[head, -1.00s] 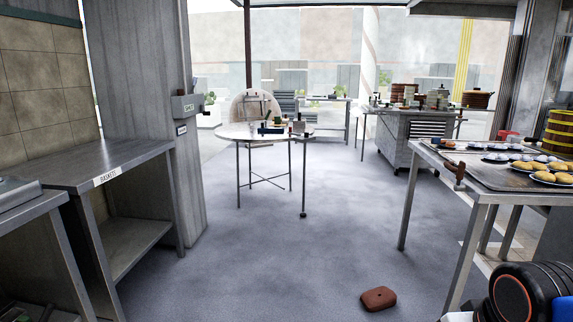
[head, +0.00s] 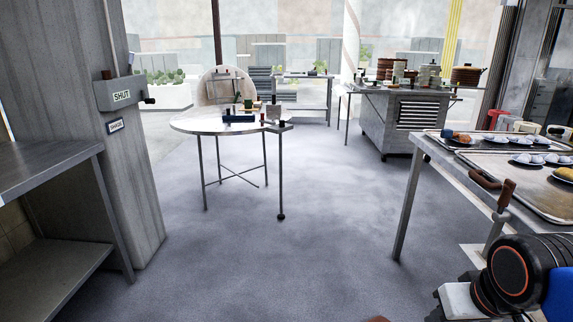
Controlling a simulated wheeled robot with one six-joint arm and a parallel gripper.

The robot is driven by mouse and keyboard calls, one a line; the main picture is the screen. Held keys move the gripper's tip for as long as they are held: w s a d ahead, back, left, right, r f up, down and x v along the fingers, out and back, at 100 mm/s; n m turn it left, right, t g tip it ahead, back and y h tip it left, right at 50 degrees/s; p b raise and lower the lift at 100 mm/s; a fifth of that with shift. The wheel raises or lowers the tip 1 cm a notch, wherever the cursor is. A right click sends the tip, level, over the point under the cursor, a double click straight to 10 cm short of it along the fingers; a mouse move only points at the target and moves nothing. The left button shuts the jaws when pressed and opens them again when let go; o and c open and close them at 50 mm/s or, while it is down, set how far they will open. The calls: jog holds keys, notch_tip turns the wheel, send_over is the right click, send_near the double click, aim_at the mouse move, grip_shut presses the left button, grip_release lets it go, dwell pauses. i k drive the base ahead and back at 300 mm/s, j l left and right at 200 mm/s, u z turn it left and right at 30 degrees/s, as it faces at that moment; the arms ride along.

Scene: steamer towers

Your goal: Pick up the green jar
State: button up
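A small greenish item (head: 248,104) stands among small things on the round table (head: 192,124) ahead, left of the middle. It is too small to tell whether it is the green jar. More small dark and green items stand on the far cart, also too small to make out. Part of my own arm shows at the lower right. My gripper is out of view.
A tray table (head: 408,190) with plates of food stands at right. A grey cart (head: 395,135) stands behind. The floor (head: 290,250) between is clear.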

aim_at(248, 102)
jog(key=i, duration=5.05)
